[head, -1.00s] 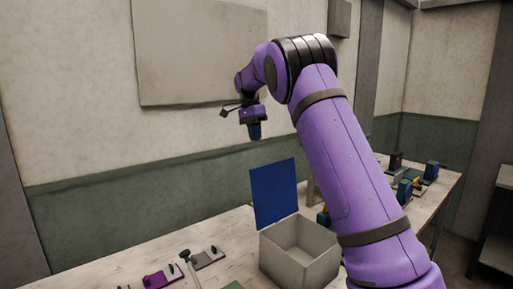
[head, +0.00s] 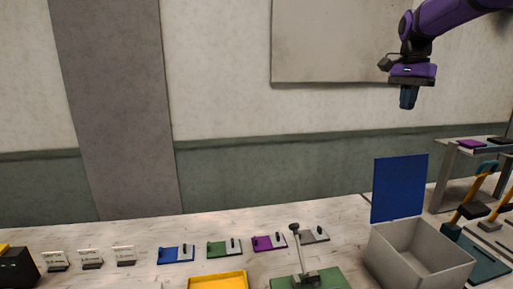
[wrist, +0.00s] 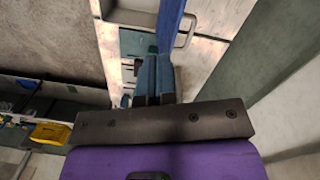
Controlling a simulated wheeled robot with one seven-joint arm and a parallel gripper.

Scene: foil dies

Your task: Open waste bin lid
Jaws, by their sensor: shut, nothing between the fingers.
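The waste bin (head: 420,262) is a grey open box on the bench at the right of the head view. Its blue lid (head: 399,188) stands upright at the bin's back edge, so the bin's inside shows. My gripper (head: 407,104) is shut and empty, pointing down, high above the lid and apart from it. In the wrist view the blue fingers (wrist: 153,78) are together. The blue lid (wrist: 170,22) shows there edge-on beyond them, beside part of the grey bin (wrist: 138,12).
A yellow tray (head: 217,281) and a green plate with an upright lever (head: 312,279) are left of the bin. Several small coloured dies (head: 176,254) lie in a row behind. A small rack (head: 470,160) and yellow-handled tools (head: 470,208) stand at right. Air around my gripper is clear.

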